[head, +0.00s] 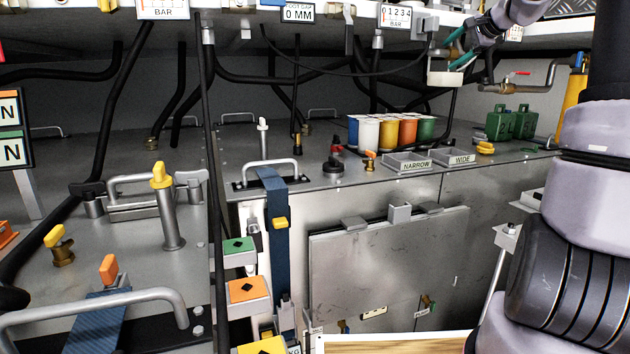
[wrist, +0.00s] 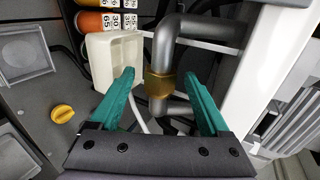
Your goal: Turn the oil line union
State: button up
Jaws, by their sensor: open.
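The oil line union looks to be the brass nut (wrist: 158,83) on a bent grey pipe (wrist: 165,45) in the wrist view. My gripper (wrist: 158,68) is open, with one teal finger left of the nut and one right. Gaps show on both sides, and neither finger appears to touch it. Whether the fingertips reach its depth I cannot tell. In the head view my gripper (head: 459,48) is at the upper right, below the overhead shelf. I cannot make out the nut there.
A white open box (head: 452,78) is close by my fingers; it also shows in the wrist view (wrist: 112,58). A white panel (wrist: 262,70) stands right of the pipe. Coloured cups (head: 390,132) and labelled trays (head: 408,162) stand on the deck.

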aim_at(455, 50)
jog(key=shift+v, duration=3.3)
jog(key=shift+o, duration=0.3)
jog(key=shift+o, duration=1.3)
jog(key=shift+r, duration=0.1)
jog(key=v, duration=1)
jog(key=s+a+f+n+g, duration=0.2)
jog(key=s+a+f, duration=0.2)
jog(key=s+a, duration=0.3)
jog(key=s+a+f+n+g, duration=0.1)
jog(key=s+a+f+n, duration=0.1)
jog(key=s+a+f, duration=0.45)
jog(key=s+a+f+n+g+h, duration=0.1)
jog(key=s+a+f+n+h, duration=0.1)
jog(key=s+a+f+n, duration=0.4)
jog(key=s+a+f, duration=0.1)
jog(key=s+f, duration=0.3)
jog(key=s, duration=0.2)
jog(key=shift+s+f+g, duration=0.2)
jog(key=shift+s+g, duration=0.1)
jog(key=shift+g, duration=0.1)
